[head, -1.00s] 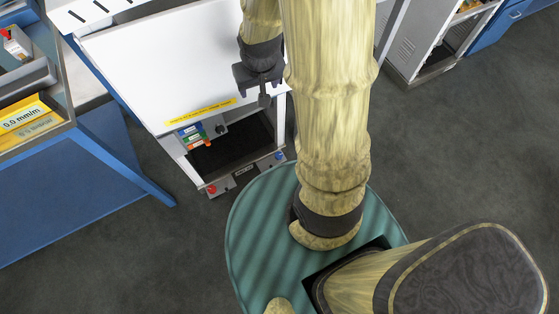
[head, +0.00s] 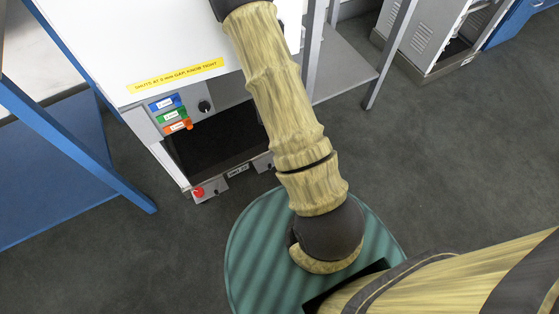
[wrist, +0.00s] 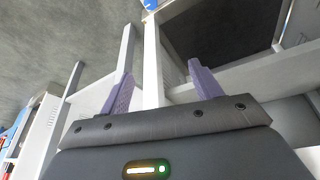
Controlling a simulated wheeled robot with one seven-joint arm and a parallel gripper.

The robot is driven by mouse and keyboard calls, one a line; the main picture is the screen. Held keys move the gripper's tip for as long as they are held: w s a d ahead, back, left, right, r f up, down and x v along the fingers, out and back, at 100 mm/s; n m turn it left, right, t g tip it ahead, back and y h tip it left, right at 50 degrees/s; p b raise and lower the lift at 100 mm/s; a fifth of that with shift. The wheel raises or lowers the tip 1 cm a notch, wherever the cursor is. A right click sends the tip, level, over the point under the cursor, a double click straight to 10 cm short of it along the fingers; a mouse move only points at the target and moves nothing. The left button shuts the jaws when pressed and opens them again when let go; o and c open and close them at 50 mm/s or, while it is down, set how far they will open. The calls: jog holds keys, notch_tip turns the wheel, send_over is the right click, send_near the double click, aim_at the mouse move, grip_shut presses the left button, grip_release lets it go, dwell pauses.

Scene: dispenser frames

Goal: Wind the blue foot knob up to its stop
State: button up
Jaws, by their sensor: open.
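The blue foot knob is hidden behind my arm in the head view. In the wrist view a small blue piece, which looks like the blue knob (wrist: 150,4), shows at the top edge, cut off by the frame. It sits at the end of a pale frame post. My gripper (wrist: 160,68) shows two purple fingers spread apart with nothing between them. The blue piece lies beyond the fingertips, apart from them. The gripper is out of sight in the head view. The white dispenser (head: 105,50) stands ahead, its red foot knob (head: 198,192) at the front left.
A black knob (head: 205,107) and coloured tags (head: 172,115) are on the dispenser front, above a dark open bay (head: 205,150). A yellow label (head: 177,77) is on its panel. A blue bench frame (head: 85,155) stands left. A grey side table (head: 340,65) stands right, with open floor beyond.

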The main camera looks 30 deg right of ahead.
notch_tip(320, 180, down, 20)
jog(key=s+d+b, duration=0.1)
jog(key=d+b, duration=0.1)
jog(key=b, duration=0.6)
jog(key=shift+d+r, duration=0.2)
jog(key=shift+r, duration=0.05)
jog(key=shift+s, duration=0.1)
jog(key=b+x, duration=0.9)
jog(key=x, duration=0.8)
jog(key=shift+a+f, duration=0.15)
jog(key=shift+f, duration=0.05)
jog(key=c, duration=1)
jog(key=shift+r+n+y+p, duration=0.15)
jog(key=shift+n+y+p, duration=0.15)
jog(key=shift+p, duration=0.2)
